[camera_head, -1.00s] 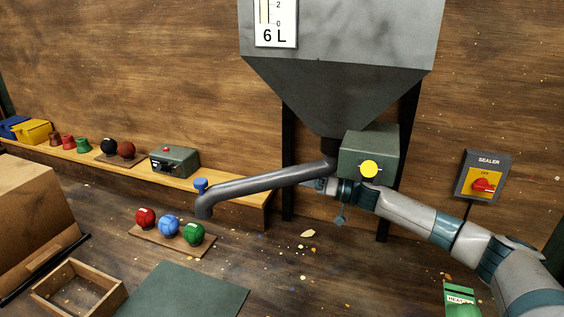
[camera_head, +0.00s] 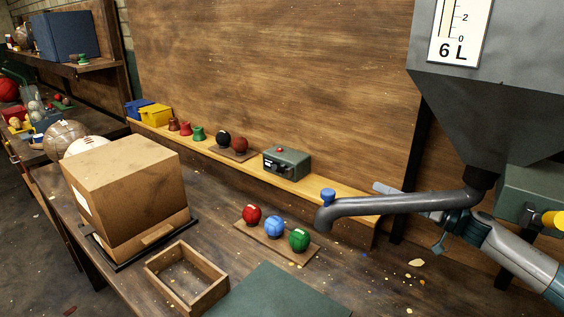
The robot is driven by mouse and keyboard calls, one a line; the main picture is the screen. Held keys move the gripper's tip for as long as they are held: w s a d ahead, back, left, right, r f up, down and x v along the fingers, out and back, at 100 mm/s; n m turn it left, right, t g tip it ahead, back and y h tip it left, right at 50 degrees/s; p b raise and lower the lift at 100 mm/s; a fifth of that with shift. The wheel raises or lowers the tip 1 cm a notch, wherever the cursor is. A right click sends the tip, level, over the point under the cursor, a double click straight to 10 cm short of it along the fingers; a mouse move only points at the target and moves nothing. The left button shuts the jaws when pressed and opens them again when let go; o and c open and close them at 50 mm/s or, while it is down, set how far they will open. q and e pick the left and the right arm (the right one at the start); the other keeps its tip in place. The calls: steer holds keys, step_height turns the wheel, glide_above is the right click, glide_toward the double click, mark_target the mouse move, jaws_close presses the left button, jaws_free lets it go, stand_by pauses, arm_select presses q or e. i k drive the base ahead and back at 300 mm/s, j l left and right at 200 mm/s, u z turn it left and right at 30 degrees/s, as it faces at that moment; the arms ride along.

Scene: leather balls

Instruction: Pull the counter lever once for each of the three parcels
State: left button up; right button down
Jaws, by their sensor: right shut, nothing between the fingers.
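The grey-green box with a red button (camera_head: 287,162), which looks like the counter, stands on the wooden ledge. I cannot make out its lever clearly. A large cardboard box (camera_head: 125,190) stands on a dark tray at the left; I cannot tell three parcels apart. My right gripper (camera_head: 384,188) is shut and empty, reaching in from the right behind the grey pipe, which hides most of it. It is right of the counter box and apart from it. My left gripper is not in view.
Red, blue and green balls (camera_head: 273,227) sit on a board on the bench. A wooden tray frame (camera_head: 188,280) and a green mat (camera_head: 275,292) lie in front. The grey pipe (camera_head: 400,203) with a blue knob runs from the hopper (camera_head: 485,100) across my right arm.

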mark_target(277, 168)
steer(key=i+j+z, duration=0.1)
steer(key=j, duration=0.25)
steer(key=i+j, duration=0.2)
steer(key=j, duration=0.15)
steer(key=i+j+z, duration=0.15)
steer(key=j, duration=0.2)
steer(key=i+j, duration=0.15)
steer(key=j, duration=0.25)
steer(key=z, duration=0.05)
